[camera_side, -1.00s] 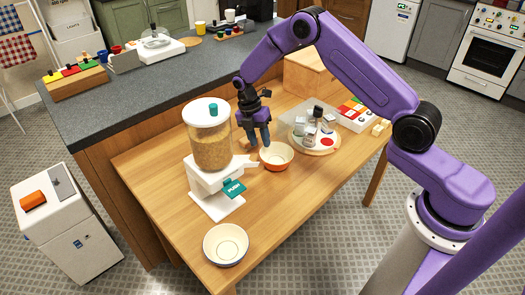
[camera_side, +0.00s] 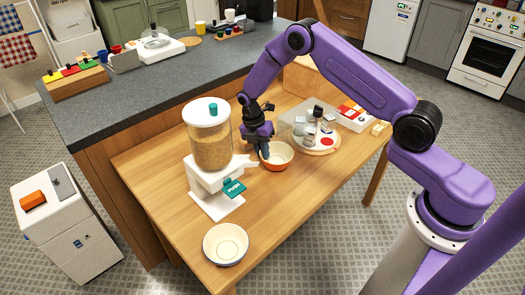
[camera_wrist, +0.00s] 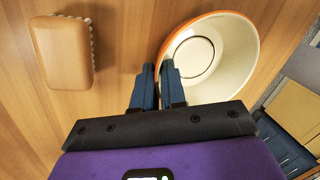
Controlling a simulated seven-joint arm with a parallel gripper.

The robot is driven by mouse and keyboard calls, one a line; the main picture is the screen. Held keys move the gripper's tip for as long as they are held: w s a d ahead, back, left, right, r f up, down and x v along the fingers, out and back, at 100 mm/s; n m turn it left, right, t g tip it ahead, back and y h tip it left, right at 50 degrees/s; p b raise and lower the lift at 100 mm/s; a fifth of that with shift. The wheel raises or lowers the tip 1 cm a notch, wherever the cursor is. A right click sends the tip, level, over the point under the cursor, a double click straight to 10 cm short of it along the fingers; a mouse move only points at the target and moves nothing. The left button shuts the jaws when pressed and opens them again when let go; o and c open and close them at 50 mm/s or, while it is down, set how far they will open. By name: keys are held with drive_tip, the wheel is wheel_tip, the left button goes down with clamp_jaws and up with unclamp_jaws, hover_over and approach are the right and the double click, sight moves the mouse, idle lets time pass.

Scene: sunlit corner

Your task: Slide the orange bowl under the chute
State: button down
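The orange bowl (camera_side: 276,158), cream inside, stands upright on the wooden table just right of the dispenser's spout. It also shows in the wrist view (camera_wrist: 215,60). My gripper (camera_side: 263,153) is down at the bowl's rim. In the wrist view, its fingers (camera_wrist: 159,72) are close together, one on each side of the rim, and look shut on it.
A round board (camera_side: 318,142) with jars and a white box (camera_side: 356,115) lie to the right. A brown brush (camera_wrist: 62,55) lies left in the wrist view. The table between dispenser and front bowl is clear.

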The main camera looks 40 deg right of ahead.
drive_tip(key=shift+a, duration=3.9)
drive_tip(key=c, duration=1.1)
unclamp_jaws()
drive_tip(key=shift+s, duration=0.1)
drive_tip(key=v, duration=1.7)
drive_tip(key=shift+w+r, duration=0.2)
drive_tip(key=shift+w, duration=0.1)
